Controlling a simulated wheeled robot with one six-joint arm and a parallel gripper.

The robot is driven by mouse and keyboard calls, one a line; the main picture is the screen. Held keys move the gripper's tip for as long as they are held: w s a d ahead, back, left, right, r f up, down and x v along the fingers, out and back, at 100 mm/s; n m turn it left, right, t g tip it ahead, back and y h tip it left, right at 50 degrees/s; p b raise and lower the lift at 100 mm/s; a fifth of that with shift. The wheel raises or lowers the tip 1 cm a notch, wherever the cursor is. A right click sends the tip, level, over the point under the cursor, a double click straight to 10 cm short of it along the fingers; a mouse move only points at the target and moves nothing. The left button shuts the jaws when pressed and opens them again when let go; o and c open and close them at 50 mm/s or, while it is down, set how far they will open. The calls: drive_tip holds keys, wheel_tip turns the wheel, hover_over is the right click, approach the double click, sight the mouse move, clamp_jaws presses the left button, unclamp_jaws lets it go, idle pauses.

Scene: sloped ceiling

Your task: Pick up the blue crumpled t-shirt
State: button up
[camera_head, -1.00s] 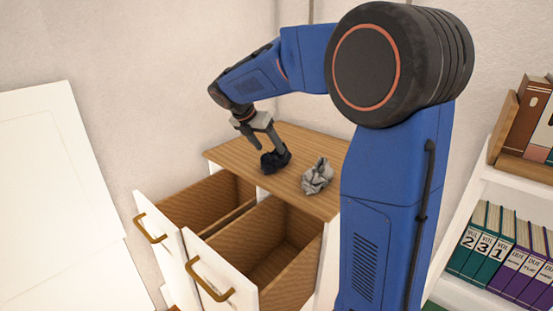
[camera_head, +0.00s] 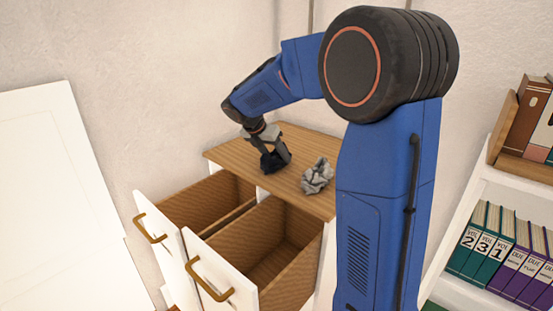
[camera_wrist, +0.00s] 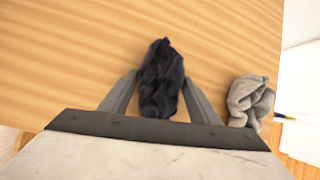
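The crumpled t-shirt (camera_head: 272,162) is very dark navy and lies on the wooden top of the drawer cabinet. In the wrist view the dark t-shirt (camera_wrist: 161,82) lies between the two fingers of my gripper (camera_wrist: 158,95). The fingers are spread, with a narrow gap visible at the left of the cloth and the right finger close beside it. In the head view my gripper (camera_head: 270,152) reaches down around the t-shirt, and the fingers partly cover it.
A grey crumpled cloth (camera_head: 317,176) lies to the right on the cabinet top (camera_head: 295,150); it also shows in the wrist view (camera_wrist: 250,101). Two drawers stand open in front, a left drawer (camera_head: 140,222) and a right drawer (camera_head: 210,268). A bookshelf (camera_head: 500,190) stands at the right.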

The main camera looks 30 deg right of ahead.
drive_tip(key=shift+c, duration=0.9)
drive_tip(key=shift+r, duration=0.1)
